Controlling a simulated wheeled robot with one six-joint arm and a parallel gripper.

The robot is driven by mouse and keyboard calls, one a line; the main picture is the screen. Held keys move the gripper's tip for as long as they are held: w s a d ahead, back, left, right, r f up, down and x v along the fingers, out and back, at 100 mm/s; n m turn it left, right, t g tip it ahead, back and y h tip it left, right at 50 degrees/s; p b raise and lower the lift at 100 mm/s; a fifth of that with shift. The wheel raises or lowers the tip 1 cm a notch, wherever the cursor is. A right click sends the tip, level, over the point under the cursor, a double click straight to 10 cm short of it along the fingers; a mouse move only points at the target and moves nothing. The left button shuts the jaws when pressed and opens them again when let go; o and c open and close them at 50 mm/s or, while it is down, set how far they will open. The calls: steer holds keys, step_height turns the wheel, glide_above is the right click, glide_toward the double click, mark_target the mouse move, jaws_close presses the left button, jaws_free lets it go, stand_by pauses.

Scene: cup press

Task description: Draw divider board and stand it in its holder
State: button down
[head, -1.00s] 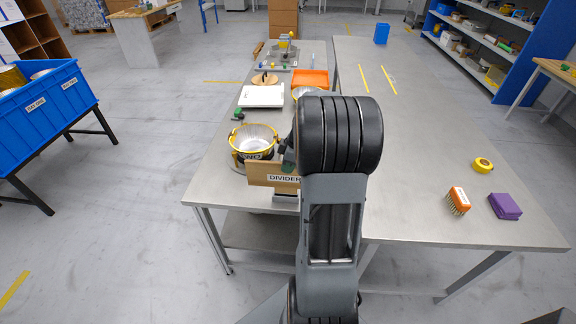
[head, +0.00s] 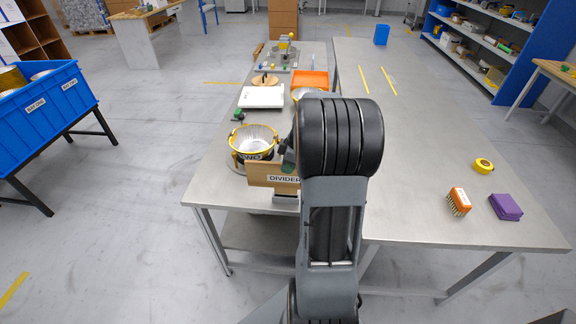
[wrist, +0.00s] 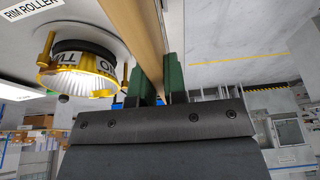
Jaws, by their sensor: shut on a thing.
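The divider board (head: 262,173) is a tan wooden panel with a white "DIVIDER" label, upright at the front left of the metal table. My gripper (wrist: 159,82) is shut on it; in the wrist view the board (wrist: 146,28) runs edge-on between the two green fingers. In the head view my black and grey arm hides most of the gripper and the board's right end. A small grey block (head: 286,192) shows just below the board at the table's front edge. I cannot tell whether it is the holder, or whether the board touches it.
A silver bowl with a yellow rim (head: 253,141) stands close behind the board; it also shows in the wrist view (wrist: 78,72). A white panel (head: 262,96) and an orange tray (head: 310,79) lie farther back. A brush (head: 459,201) and purple block (head: 505,206) lie right. The right-hand tabletop is mostly clear.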

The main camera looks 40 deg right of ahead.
steer(key=b, duration=0.4)
glide_above(288, 188)
steer(key=shift+w+d+f, duration=0.1)
steer(key=shift+w+f, duration=0.05)
steer(key=shift+f, duration=0.9)
steer(key=shift+w+d+f, duration=0.1)
steer(key=shift+f, duration=0.95)
steer(key=c, duration=1.1)
jaws_free()
steer(key=shift+r, duration=0.1)
steer(key=v, duration=1.3)
steer(key=shift+s+d+r+p, duration=0.1)
steer(key=shift+r+p, duration=0.25)
steer(key=shift+p, duration=0.05)
